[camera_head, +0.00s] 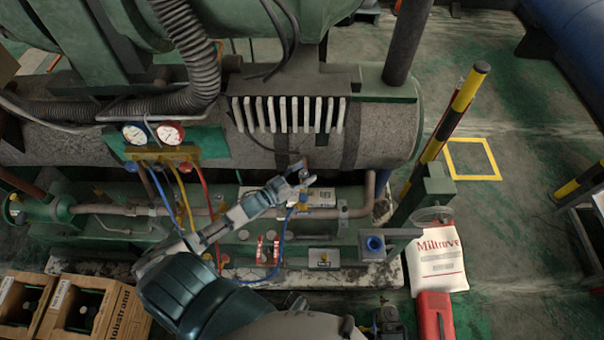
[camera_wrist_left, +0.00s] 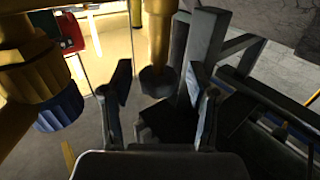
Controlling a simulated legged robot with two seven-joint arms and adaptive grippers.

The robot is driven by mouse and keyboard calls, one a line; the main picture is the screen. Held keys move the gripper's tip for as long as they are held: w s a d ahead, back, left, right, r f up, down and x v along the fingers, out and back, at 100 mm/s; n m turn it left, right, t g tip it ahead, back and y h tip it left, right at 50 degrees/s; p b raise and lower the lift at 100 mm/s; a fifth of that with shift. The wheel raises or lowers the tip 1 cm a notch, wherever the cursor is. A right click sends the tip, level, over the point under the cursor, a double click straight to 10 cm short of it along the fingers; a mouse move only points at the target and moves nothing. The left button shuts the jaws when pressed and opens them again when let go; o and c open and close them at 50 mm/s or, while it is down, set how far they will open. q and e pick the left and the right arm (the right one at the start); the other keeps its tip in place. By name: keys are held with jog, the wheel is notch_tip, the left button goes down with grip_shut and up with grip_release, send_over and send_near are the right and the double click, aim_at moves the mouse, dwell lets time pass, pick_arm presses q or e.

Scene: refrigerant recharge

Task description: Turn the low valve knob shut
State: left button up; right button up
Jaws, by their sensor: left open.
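The gauge manifold (camera_head: 163,153) is a brass block with two round dials at the left of the head view. A blue knob (camera_head: 131,167) sits at its left end and a red knob at its right end. My left gripper (camera_head: 303,179) is well to the right of the manifold, by the pipe where the blue hose ends. In the left wrist view its fingers (camera_wrist_left: 162,92) are apart. A brass stem with a dark hexagonal end (camera_wrist_left: 155,78) shows between or beyond them. A blue ring on a brass fitting (camera_wrist_left: 60,108) is close by on the left; I cannot tell which part it is.
Blue, yellow and red hoses hang from the manifold. A yellow-black post (camera_head: 455,115), a white sack (camera_head: 436,260) and a red case (camera_head: 435,315) are at the right.

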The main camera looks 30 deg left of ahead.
pick_arm(q)
jog(key=v, duration=1.2)
jog(key=s+d+f+n+g+y, duration=0.2)
jog(key=s+d+f+g+y, duration=0.3)
jog(key=d+f+g, duration=0.3)
jog(key=s+d+f+g+y, duration=0.1)
jog(key=s+d+g, duration=0.5)
jog(key=s, duration=0.6)
jog(key=s+f, duration=0.2)
jog(key=f, duration=1.2)
jog(key=s+f+g, duration=0.1)
jog(key=s+f, duration=0.1)
jog(key=f, duration=1.3)
jog(key=shift+a, duration=0.4)
